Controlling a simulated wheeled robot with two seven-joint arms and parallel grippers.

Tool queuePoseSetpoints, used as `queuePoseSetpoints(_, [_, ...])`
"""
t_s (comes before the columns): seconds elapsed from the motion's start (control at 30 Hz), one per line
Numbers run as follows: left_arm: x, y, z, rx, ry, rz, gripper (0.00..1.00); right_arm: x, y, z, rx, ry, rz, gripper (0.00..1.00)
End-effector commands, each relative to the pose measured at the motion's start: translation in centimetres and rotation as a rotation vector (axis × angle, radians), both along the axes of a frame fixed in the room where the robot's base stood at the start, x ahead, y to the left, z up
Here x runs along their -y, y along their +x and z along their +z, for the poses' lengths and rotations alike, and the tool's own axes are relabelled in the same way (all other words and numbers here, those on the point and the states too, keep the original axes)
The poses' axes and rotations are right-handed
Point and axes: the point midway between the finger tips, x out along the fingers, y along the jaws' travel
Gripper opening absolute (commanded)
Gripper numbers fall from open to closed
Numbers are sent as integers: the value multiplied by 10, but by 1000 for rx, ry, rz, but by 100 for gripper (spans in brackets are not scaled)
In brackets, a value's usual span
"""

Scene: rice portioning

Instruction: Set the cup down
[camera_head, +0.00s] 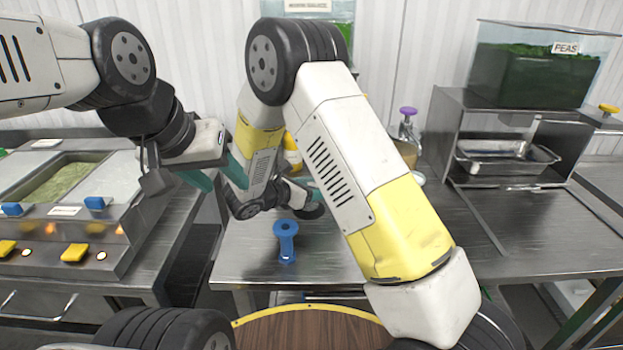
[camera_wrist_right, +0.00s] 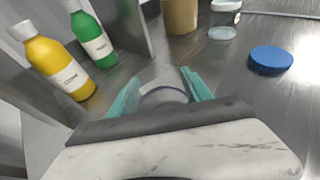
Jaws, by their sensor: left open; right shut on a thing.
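The cup (camera_wrist_right: 163,92) looks clear, with a pale round rim, in the right wrist view. My right gripper (camera_wrist_right: 160,88) is shut on it, one teal finger on each side. Whether its base touches the metal table cannot be told. In the head view the cup is hidden by my right arm, and my right gripper is mostly hidden too. My left gripper (camera_head: 219,178) is open and empty, its teal fingers apart, above the left side of the table (camera_head: 240,255).
A yellow bottle (camera_wrist_right: 52,62) and a green bottle (camera_wrist_right: 90,36) stand left of the cup in the wrist view. A tan container (camera_wrist_right: 181,14), a clear jar (camera_wrist_right: 224,20) and a blue disc (camera_wrist_right: 271,58) lie beyond.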

Motion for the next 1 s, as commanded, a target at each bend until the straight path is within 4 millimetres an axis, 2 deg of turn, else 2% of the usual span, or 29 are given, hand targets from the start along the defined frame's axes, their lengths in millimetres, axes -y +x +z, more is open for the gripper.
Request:
queuePoseSetpoints(0.1, [0,0,1,2,0,-1,49,-1,0,-12,1,0,5,12])
queuePoseSetpoints(0.43, [0,0,0,2,0,-1,49,-1,0,-14,2,1,5,12])
queuePoseSetpoints(0.47, [0,0,0,2,0,-1,49,-1,0,-15,2,1,5,59])
queuePoseSetpoints(0.57, [0,0,0,2,0,-1,49,0,0,-14,3,1,4,79])
queuePoseSetpoints(1.0, [0,0,0,1,0,-1,49,-2,-1,-9,3,2,4,79])
